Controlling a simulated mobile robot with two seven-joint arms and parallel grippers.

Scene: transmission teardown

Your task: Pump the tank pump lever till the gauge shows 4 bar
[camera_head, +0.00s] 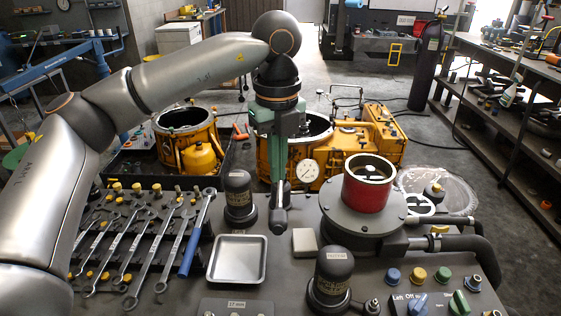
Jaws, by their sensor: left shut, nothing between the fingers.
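My left gripper (279,222) hangs fingers-down over the back edge of the bench, between a black dome and the red cylinder. Its fingers are shut and empty. A round white gauge (302,170) stands just behind and right of it, in front of the yellow housing; its reading is too small to tell. A thin metal handle (346,88) rises from the yellow unit (376,138) behind; I cannot tell whether it is the tank pump lever. The gripper appears apart from it. My right gripper is not in view.
A red cylinder (368,186) stands on a grey round base. Black domes (238,196) (333,272), an empty metal tray (238,261) and a rack of wrenches (145,240) crowd the bench. Knobs and switches (418,276) sit front right. A shelf (500,130) lines the right side.

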